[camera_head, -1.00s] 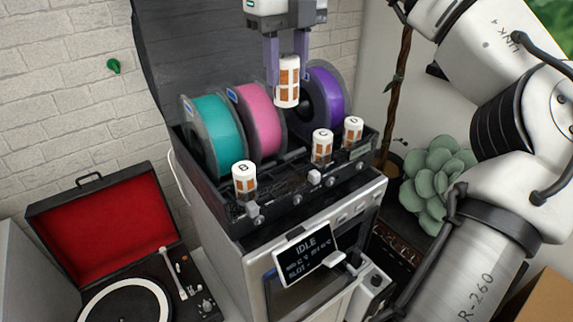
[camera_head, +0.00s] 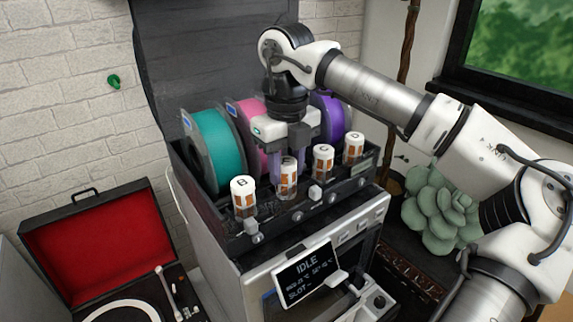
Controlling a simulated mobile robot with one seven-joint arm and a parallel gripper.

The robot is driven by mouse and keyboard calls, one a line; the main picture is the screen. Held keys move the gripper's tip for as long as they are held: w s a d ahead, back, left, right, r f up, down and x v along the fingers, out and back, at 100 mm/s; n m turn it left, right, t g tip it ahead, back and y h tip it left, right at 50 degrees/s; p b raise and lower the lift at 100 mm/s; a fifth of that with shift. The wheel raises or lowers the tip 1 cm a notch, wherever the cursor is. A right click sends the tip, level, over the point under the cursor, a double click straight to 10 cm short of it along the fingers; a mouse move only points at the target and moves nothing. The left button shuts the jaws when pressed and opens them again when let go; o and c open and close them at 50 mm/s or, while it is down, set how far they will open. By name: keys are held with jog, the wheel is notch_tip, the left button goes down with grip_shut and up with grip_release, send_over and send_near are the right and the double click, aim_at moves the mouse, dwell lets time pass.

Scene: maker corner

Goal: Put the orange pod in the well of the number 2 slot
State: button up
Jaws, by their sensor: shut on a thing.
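The orange pod (camera_head: 287,181), a white-capped canister with orange windows, is upright between the fingers of my gripper (camera_head: 288,165). My gripper is shut on it and points down from above. The pod is in the row at the front of the black rack (camera_head: 229,240), between the left pod (camera_head: 243,196) and the middle-right pod (camera_head: 322,162). Its lower end is close to the rack. I cannot tell if it is seated in the well or just above it. Slot numbers are too small to read.
Another similar pod (camera_head: 354,150) stands at the row's right end. Teal (camera_head: 215,150), pink and purple (camera_head: 334,117) spools stand close behind. A tilted IDLE display (camera_head: 307,275) sticks out in front. An open red record player (camera_head: 95,245) is at left, a succulent (camera_head: 440,212) at right.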

aim_at(287, 162)
jog(key=shift+f, duration=0.25)
jog(key=o, duration=1)
notch_tip(287, 162, up, 12)
jog(key=shift+r+b, duration=0.15)
jog(key=shift+b, duration=0.2)
